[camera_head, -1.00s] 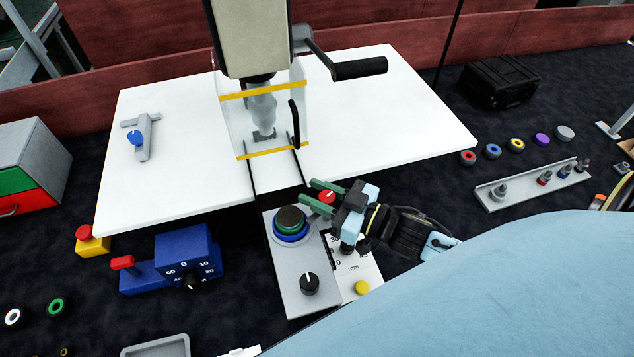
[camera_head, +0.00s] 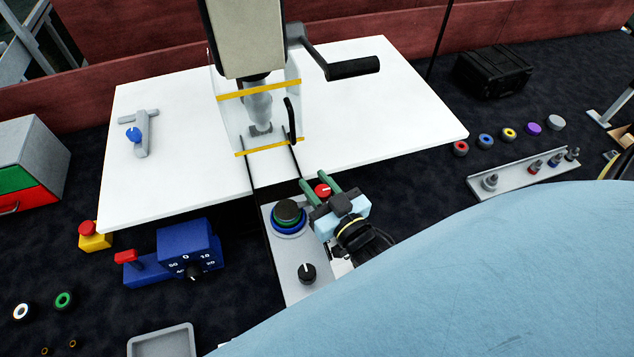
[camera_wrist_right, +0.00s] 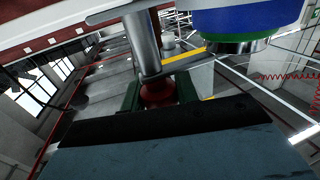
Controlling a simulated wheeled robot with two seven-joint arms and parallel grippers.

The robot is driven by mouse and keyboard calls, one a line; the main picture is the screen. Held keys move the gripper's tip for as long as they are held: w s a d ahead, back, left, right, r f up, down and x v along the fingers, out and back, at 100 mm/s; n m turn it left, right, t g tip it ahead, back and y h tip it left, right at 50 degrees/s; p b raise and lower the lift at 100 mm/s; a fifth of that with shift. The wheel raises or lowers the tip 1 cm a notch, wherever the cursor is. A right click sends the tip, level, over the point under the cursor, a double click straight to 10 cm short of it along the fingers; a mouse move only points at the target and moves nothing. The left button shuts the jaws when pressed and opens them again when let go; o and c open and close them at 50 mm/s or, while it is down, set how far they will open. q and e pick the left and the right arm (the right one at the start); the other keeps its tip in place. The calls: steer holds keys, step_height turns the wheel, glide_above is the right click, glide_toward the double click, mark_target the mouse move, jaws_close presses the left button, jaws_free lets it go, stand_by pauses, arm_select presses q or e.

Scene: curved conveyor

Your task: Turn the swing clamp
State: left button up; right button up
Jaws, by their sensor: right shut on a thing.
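My right gripper (camera_head: 314,181) is over the grey control panel, its two green fingers pointing away from me. It is shut on a small red knob (camera_head: 323,190) with a white mark. In the right wrist view the red knob (camera_wrist_right: 157,91) sits between the green fingers, below a steel post (camera_wrist_right: 142,42). A grey T-shaped piece with a blue knob (camera_head: 142,134), which looks like a clamp, lies on the left of the white table, away from the gripper. I cannot tell which part is the swing clamp. My left gripper is not in view.
The grey panel (camera_head: 290,262) also carries a stacked blue, green and black dial (camera_head: 289,217) and a black knob (camera_head: 307,273). A press with a black crank handle (camera_head: 352,68) stands over the white table (camera_head: 390,125). A blue box (camera_head: 184,240) stands left of the panel.

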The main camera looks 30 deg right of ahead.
stand_by(0.3)
steer(key=o, duration=1)
steer(key=shift+s+d+b, duration=0.1)
steer(key=shift+s+b, duration=0.95)
steer(key=shift+s, duration=5.65)
